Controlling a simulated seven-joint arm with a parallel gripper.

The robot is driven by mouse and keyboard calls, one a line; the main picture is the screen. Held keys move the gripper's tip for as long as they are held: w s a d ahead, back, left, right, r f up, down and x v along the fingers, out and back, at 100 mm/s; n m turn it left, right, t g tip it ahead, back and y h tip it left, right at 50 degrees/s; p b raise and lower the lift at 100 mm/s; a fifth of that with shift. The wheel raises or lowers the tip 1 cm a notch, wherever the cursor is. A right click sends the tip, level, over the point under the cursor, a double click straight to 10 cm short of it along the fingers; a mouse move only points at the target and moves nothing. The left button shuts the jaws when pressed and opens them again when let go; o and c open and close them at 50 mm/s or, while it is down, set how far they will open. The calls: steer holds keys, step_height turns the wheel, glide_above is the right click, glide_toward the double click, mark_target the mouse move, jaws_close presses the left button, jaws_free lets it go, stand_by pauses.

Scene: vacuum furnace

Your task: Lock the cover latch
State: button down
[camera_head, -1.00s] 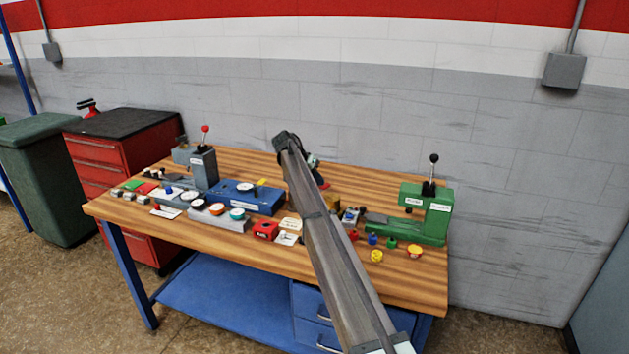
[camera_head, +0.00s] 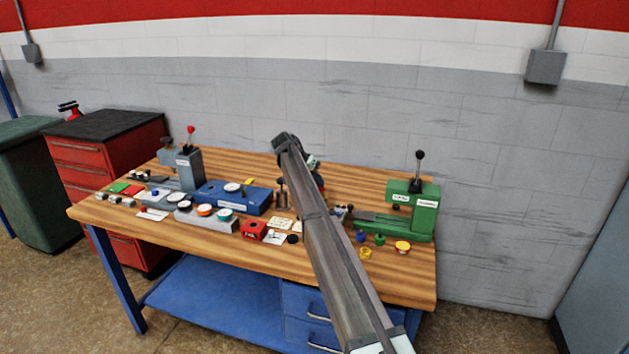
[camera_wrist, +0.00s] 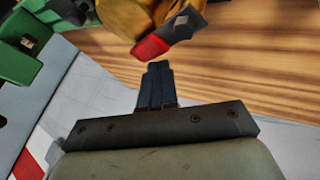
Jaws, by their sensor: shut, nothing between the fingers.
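In the wrist view a red-tipped dark grey lever (camera_wrist: 168,38), which may be the cover latch, sits by a rounded yellow-gold body (camera_wrist: 133,15). Which position the lever is in, I cannot tell. My gripper (camera_wrist: 157,66) is shut and empty, its dark fingertips just below the red tip in the picture; a small gap shows between them. In the head view my arm hides the gripper and most of the latch area on the bench.
A wooden bench (camera_head: 385,277) carries a green press (camera_head: 412,205) at right, a grey press (camera_head: 184,168) at left and a blue box (camera_head: 233,197). A red block (camera_head: 252,231) and several small coloured knobs lie near the front. A green part (camera_wrist: 18,55) stands left in the wrist view.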

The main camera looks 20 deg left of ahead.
steer(key=shift+s+d+m+g+h, duration=0.15)
steer(key=shift+d+m+g+h, duration=0.2)
steer(key=shift+m, duration=0.35)
steer(key=shift+s+d+m+g, duration=0.25)
steer(key=shift+m+g, duration=0.3)
steer(key=shift+m, duration=0.25)
stand_by(4.9)
steer(key=shift+a, duration=0.1)
stand_by(0.3)
steer(key=w+a+r, duration=0.3)
steer(key=a+r, duration=0.2)
steer(key=r, duration=0.3)
steer(key=shift+w, duration=0.15)
